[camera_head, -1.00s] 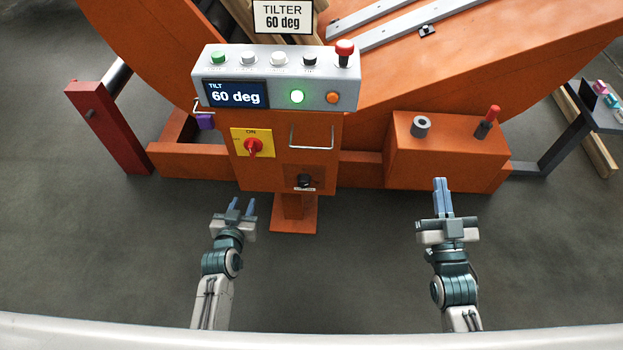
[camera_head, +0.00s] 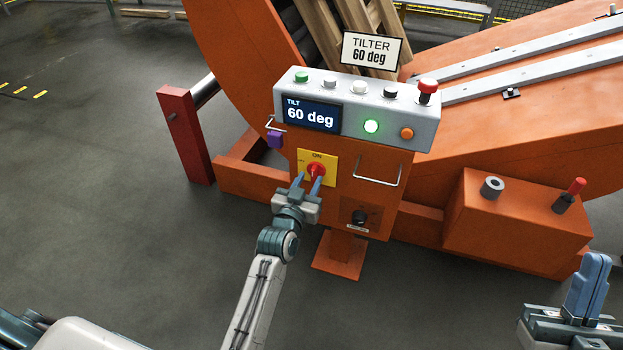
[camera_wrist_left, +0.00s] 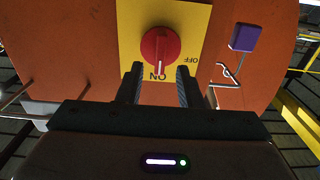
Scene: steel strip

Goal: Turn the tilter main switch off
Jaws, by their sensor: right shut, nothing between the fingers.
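The tilter main switch is a red rotary knob (camera_head: 315,170) on a yellow plate (camera_head: 329,161) on the front of the orange pedestal. In the left wrist view the red knob (camera_wrist_left: 160,47) has its white mark pointing at the word ON; OFF is printed to the right. My left gripper (camera_head: 307,184) is open, its blue fingers just in front of the knob. In the left wrist view the fingertips of my left gripper (camera_wrist_left: 159,72) stand either side of the knob's lower part; I cannot tell whether they touch it. My right gripper (camera_head: 598,258) is shut and empty at the lower right.
The control box (camera_head: 420,124) above has buttons, a lit green lamp and a screen reading 60 deg. A purple padlock-like block (camera_head: 275,139) hangs at left. Floor at left is clear.

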